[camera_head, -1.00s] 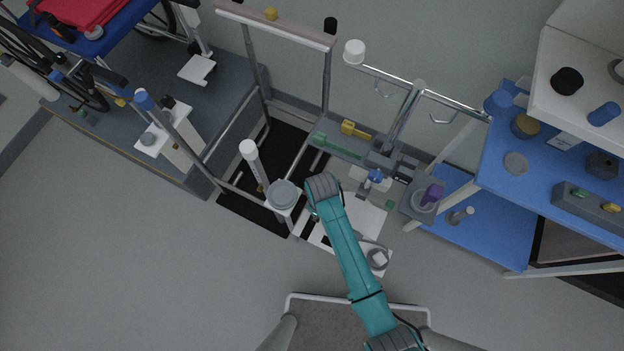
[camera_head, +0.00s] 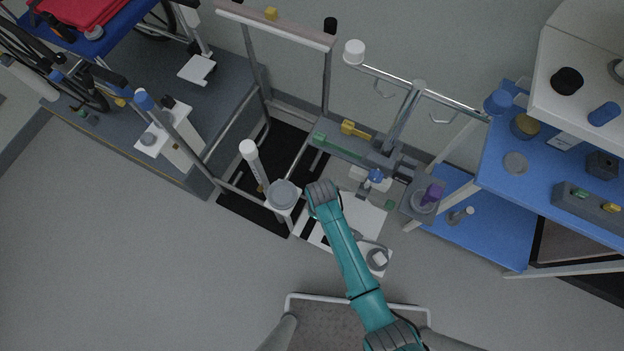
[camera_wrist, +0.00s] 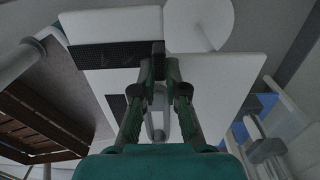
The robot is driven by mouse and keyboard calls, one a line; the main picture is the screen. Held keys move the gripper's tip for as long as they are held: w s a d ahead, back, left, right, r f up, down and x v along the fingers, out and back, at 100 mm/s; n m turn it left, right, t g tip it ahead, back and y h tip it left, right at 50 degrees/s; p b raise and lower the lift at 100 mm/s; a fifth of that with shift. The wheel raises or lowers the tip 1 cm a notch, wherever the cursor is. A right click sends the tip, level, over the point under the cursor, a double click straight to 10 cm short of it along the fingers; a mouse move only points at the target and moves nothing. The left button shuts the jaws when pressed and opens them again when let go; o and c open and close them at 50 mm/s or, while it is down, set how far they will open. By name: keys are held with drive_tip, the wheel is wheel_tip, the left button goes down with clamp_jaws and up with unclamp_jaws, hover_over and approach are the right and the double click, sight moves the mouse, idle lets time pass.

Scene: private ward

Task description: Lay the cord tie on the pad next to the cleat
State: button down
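My gripper (camera_wrist: 158,68) has its fingers close together around a narrow dark piece (camera_wrist: 158,47), which looks like the cord tie. Its end stands out past the fingertips, in front of a white board. The white board (camera_wrist: 215,70) carries a wide black pad (camera_wrist: 105,55) and a smaller black patch (camera_wrist: 115,106). In the head view the board (camera_head: 365,215) lies below my arm, with black strips at its left end. A pale rounded loop (camera_wrist: 158,126) shows between the fingers; I cannot tell whether it is the cleat. My wrist hides the fingertips in the head view.
A round grey-topped post (camera_head: 284,194) stands close left of my wrist. A metal frame and a grey tray (camera_head: 345,149) lie behind. A grey ring (camera_head: 378,259) sits at the board's front right. A blue shelf (camera_head: 450,215) stands at right. Open floor is at front left.

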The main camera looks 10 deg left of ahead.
drive_tip(key=shift+r, duration=0.3)
drive_tip(key=shift+r, duration=2.45)
